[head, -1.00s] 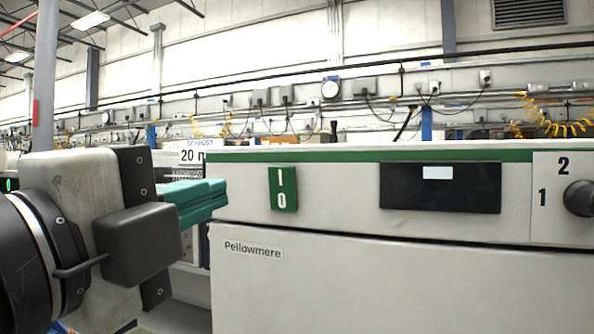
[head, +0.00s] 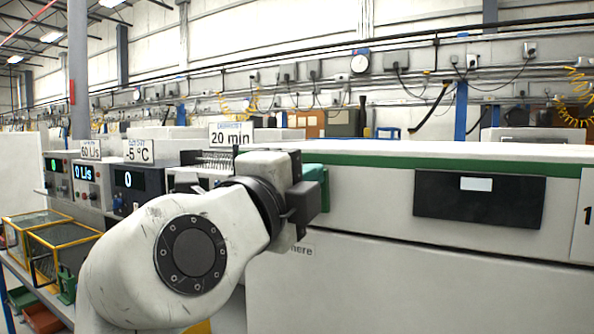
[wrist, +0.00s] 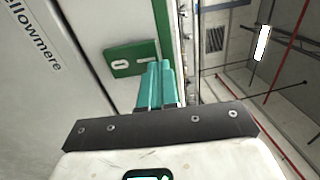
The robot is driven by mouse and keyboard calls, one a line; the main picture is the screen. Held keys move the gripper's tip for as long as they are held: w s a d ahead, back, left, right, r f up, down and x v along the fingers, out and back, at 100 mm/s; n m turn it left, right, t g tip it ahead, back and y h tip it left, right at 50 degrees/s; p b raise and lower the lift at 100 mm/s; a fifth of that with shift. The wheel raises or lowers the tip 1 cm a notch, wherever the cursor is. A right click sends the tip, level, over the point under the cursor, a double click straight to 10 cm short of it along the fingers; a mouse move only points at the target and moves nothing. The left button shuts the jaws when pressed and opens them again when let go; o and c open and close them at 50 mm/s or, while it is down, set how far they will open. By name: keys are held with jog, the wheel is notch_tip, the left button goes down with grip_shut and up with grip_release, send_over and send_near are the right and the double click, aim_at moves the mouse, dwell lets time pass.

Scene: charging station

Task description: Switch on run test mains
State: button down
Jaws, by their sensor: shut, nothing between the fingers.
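The black panel (head: 480,200) to the right shows no lit readout, only a small white label.
A green stripe (head: 450,162) runs along the cabinet's top edge. At the left stand instruments with lit readouts (head: 85,172) and signs, including one reading 20 min (head: 230,136). Yellow-framed boxes (head: 65,250) sit on a bench lower left.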

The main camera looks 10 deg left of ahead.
jog(key=shift+w+d, duration=0.1)
jog(key=shift+w, duration=0.15)
jog(key=shift+w+r, duration=0.1)
jog(key=shift+w+d+g, duration=0.15)
jog(key=shift+w+g, duration=0.05)
jog(key=shift+g, duration=0.2)
